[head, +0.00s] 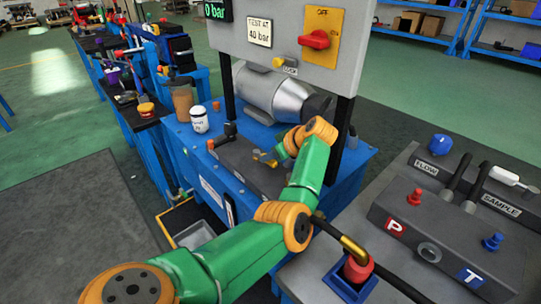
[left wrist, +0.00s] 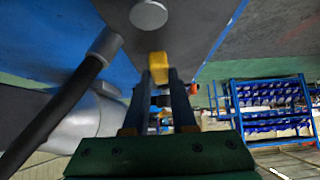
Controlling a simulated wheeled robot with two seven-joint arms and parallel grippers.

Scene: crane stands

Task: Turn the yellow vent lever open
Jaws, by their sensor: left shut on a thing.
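The yellow vent lever (head: 264,156) sits low on the dark block of the blue test stand in the head view, partly hidden by my left wrist. My left gripper (head: 272,157) reaches down to it from the right, its fingers small and hard to make out there. In the left wrist view, the yellow lever (left wrist: 158,66) shows between the tips of my left gripper (left wrist: 158,82), which is shut on it. My right gripper is in neither view.
The grey panel (head: 258,62) with a red switch (head: 314,40) stands above the lever. A silver motor (head: 282,94) lies behind my wrist. A white canister (head: 199,119) stands at left. A grey manifold box (head: 440,235) is at right.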

